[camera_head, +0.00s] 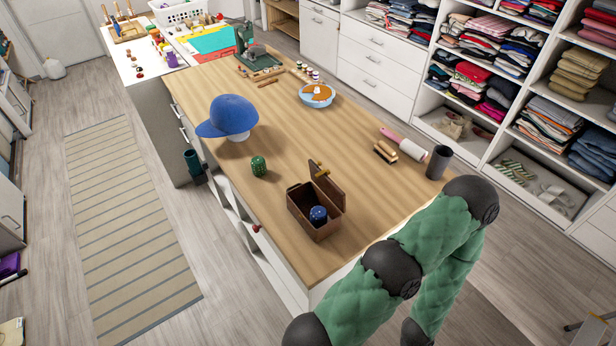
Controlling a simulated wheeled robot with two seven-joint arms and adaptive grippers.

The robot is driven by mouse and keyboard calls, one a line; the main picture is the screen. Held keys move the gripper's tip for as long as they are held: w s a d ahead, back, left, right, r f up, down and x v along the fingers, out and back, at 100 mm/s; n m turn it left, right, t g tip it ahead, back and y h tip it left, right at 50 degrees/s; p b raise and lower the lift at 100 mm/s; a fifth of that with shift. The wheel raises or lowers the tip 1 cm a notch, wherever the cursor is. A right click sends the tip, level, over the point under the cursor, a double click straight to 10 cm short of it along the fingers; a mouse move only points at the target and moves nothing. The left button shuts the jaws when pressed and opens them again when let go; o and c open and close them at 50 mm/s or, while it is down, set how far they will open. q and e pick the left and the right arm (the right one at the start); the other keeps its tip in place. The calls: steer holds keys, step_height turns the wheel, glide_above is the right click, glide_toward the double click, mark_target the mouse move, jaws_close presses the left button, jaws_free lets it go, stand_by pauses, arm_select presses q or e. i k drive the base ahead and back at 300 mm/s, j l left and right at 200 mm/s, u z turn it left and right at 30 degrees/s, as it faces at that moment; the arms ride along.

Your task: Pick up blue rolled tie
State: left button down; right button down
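A blue rolled tie with small light dots (318,214) sits inside an open wooden box (307,221) near the front part of the wooden table. The box lid stands raised at its back right. The box's front wall hides the lower part of the tie. A green dotted roll (258,166) lies on the table to the left and behind the box. Neither of my grippers can be made out in the head view. My green padded arm, with black joints, crosses the lower right.
A blue cap (228,116) is on the table's left side. A blue bowl (316,95), lint roller (404,144), brush (385,152) and dark cup (439,162) stand farther back and right. The tabletop (330,130) between cap and lint roller is clear. Shelves of folded clothes line the right.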

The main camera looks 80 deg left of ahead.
mark_target(318, 217)
steer(key=i+u, duration=0.4)
steer(key=i, duration=1.1)
steer(key=i+u, duration=0.1)
steer(key=u, duration=0.3)
steer(key=i+u, duration=0.1)
steer(key=u, duration=0.3)
steer(key=i+l+u, duration=0.1)
steer(key=u, duration=0.35)
steer(key=l+u, duration=0.1)
steer(key=u, duration=0.3)
steer(key=i+u, duration=0.1)
steer(key=u, duration=2.15)
